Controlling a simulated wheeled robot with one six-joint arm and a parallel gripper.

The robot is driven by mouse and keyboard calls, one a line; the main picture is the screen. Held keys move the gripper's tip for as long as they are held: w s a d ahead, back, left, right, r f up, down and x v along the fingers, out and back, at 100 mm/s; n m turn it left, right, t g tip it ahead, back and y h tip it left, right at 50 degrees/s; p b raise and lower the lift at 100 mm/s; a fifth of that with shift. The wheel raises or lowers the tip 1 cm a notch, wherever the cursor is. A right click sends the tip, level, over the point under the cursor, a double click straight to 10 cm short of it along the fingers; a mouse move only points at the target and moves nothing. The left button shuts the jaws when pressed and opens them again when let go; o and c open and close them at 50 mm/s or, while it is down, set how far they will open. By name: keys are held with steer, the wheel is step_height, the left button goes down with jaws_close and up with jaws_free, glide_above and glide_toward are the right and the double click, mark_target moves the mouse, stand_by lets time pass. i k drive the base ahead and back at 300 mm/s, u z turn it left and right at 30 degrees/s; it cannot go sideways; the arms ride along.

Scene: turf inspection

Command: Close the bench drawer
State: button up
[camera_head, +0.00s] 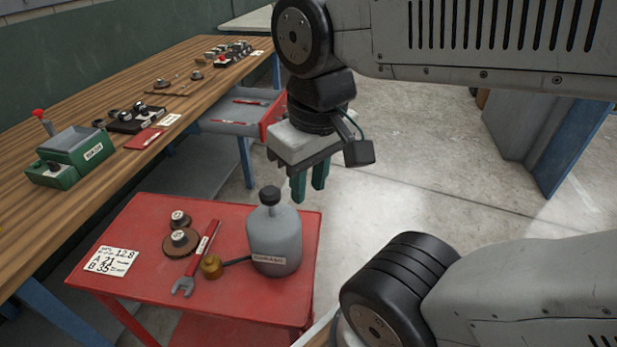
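The bench drawer (219,129) is pulled out from under the wooden bench, its grey tray showing and its red front (273,113) partly hidden by my arm. A red-handled tool (252,102) lies inside it. My gripper (309,186) hangs with its two green fingers pointing down, in front of the drawer and to the right of it in the picture. The fingers hold nothing, and a narrow gap shows between them. My gripper appears apart from the drawer front.
A red cart (140,225) stands close in front, with a grey bottle (273,240), a wrench (195,262), a brass weight (211,266) and round discs (181,242). The wooden bench (60,190) carries a green box (75,155). Concrete floor (420,150) lies clear to the right.

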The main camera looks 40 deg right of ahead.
mark_target(244, 108)
steer(key=z, duration=0.05)
steer(key=k, duration=0.5)
steer(key=z, duration=2.15)
steer(key=i, duration=1.5)
steer(key=u, duration=2.65)
